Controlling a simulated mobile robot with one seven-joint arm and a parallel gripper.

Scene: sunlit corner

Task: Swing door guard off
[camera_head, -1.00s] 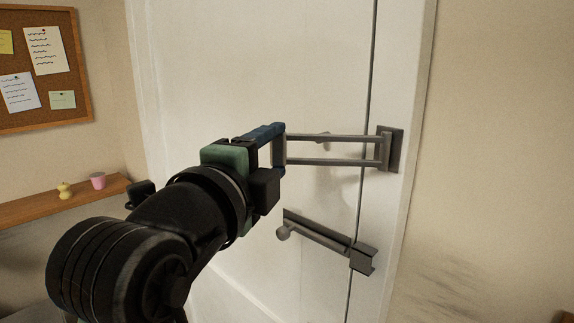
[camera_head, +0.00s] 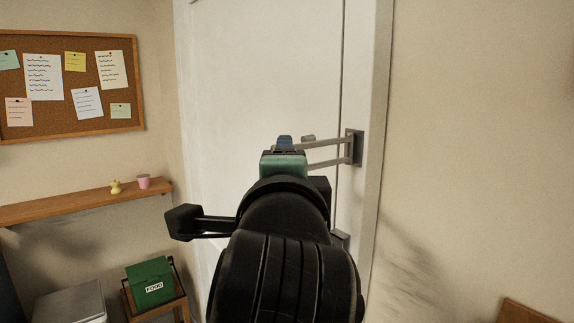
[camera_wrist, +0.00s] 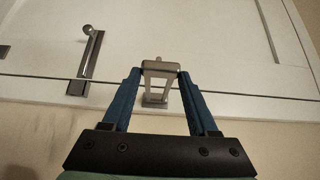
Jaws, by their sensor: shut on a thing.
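The door guard (camera_head: 331,163) is a grey metal loop of two bars, hinged on a dark plate (camera_head: 357,147) on the door frame. In the wrist view my gripper (camera_wrist: 162,74) is shut on the guard's free end (camera_wrist: 163,65). There the guard (camera_wrist: 147,84) is foreshortened, running away from me to its plate, and appears angled out from the door. The white door (camera_head: 265,70) looks closed. A small round stud (camera_head: 308,138) shows on it near the guard.
A second latch with a knobbed bar (camera_wrist: 91,52) is beside the guard in the wrist view; my arm mostly hides it in the head view. A wooden shelf (camera_head: 80,205), a corkboard (camera_head: 70,85) and a green food box (camera_head: 150,282) are left.

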